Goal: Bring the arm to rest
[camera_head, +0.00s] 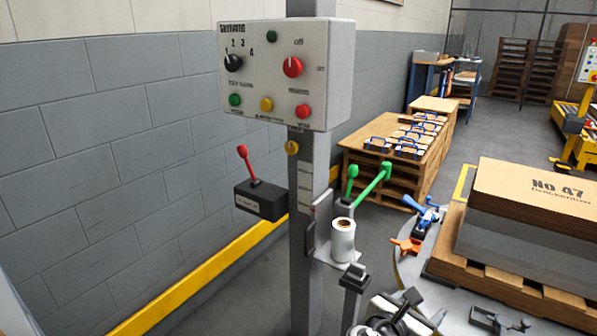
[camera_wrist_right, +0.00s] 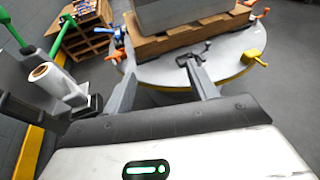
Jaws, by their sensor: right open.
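My right gripper (camera_head: 410,310) shows at the bottom edge of the head view, partly cut off, beside the round grey table. In the right wrist view its two grey fingers (camera_wrist_right: 160,75) are spread apart with nothing between them. They point towards the table's rim and a black clamp (camera_wrist_right: 196,54). My left gripper is not in view.
A post with a control box (camera_head: 285,75), levers and a white roll (camera_head: 343,240) stands left of my right gripper. A wooden crate stand (camera_head: 372,178) is behind.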

